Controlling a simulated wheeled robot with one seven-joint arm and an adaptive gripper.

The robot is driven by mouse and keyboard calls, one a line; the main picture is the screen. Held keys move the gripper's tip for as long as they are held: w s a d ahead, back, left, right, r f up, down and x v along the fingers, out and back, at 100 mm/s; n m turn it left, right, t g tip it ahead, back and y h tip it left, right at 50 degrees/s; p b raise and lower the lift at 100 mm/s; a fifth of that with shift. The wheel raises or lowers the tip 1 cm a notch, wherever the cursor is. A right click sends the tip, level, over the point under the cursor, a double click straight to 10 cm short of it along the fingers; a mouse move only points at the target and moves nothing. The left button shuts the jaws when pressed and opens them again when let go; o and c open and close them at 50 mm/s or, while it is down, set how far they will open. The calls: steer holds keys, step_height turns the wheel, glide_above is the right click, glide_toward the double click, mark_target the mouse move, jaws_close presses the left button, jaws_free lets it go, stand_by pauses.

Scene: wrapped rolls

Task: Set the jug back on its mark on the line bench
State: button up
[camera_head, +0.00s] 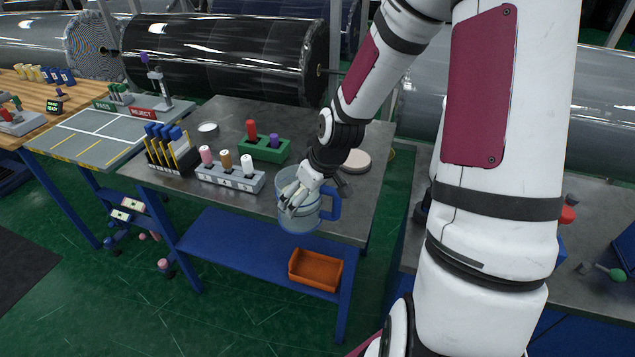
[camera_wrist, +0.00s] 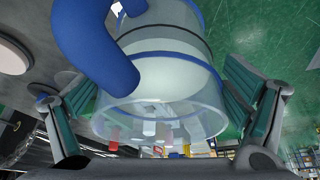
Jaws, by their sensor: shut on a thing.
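The clear jug (camera_head: 297,224) with a blue handle (camera_head: 332,206) hangs at the front edge of the grey line bench (camera_head: 225,112), looking roughly upright. My gripper (camera_head: 299,196) is shut on it. In the wrist view the jug (camera_wrist: 165,75) sits between my two finger pads, its blue handle (camera_wrist: 95,45) at the upper left. A pale round disc (camera_head: 356,161) lies on the bench behind and right of the jug; I cannot tell if it is the mark. A pale disc edge (camera_wrist: 12,50) shows at the left of the wrist view.
On the bench stand a grey holder (camera_head: 230,179) with several capped pegs, a green block (camera_head: 264,150) with red and purple pegs, a rack of markers (camera_head: 170,150) and a small white-rimmed round item (camera_head: 207,128). An orange tray (camera_head: 315,270) sits on the blue lower shelf (camera_head: 240,245).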

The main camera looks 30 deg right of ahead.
steer(key=w+d+f, duration=0.4)
steer(key=w+d, duration=0.6)
steer(key=shift+f, duration=0.35)
steer(key=shift+f, duration=0.2)
steer(key=o, duration=1.6)
steer(key=shift+o, duration=0.2)
steer(key=shift+r, duration=0.1)
